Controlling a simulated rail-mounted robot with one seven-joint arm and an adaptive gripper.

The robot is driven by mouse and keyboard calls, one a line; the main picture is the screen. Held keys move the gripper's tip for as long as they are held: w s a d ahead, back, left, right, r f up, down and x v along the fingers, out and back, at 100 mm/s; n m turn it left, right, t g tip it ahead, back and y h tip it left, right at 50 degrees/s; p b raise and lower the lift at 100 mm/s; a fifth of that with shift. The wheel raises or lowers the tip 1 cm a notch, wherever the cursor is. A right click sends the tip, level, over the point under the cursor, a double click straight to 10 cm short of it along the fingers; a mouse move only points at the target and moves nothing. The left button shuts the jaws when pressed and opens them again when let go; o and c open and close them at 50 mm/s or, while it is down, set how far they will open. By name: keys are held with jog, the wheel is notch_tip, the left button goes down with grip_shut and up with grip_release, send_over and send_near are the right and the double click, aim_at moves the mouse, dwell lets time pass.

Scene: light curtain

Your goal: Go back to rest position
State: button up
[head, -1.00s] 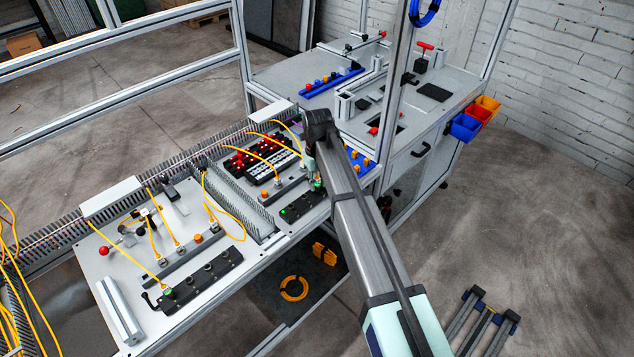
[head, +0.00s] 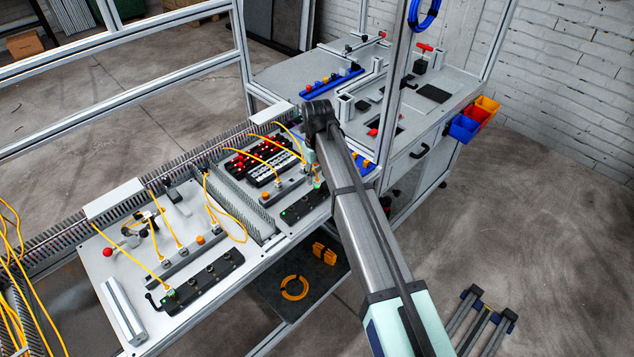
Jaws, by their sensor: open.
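My arm reaches from the lower right over the right-hand control board (head: 262,190). Its wrist bends down behind the elbow. My gripper (head: 312,174) hangs at the board's right side, above the dark connector block (head: 303,209), and is small and partly hidden by my own arm. I see nothing held in it. A yellow cable ends close by it at the board. Whether the fingertips touch anything cannot be told.
The left-hand board (head: 150,245) carries yellow cables, a red knob and a dark block. An aluminium post (head: 393,95) stands right of my arm. A grey workbench (head: 300,75) with tools is behind. Blue, red and orange bins (head: 474,119) hang at its side.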

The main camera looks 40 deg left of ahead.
jog(key=shift+r+p, duration=0.7)
jog(key=shift+r, duration=0.9)
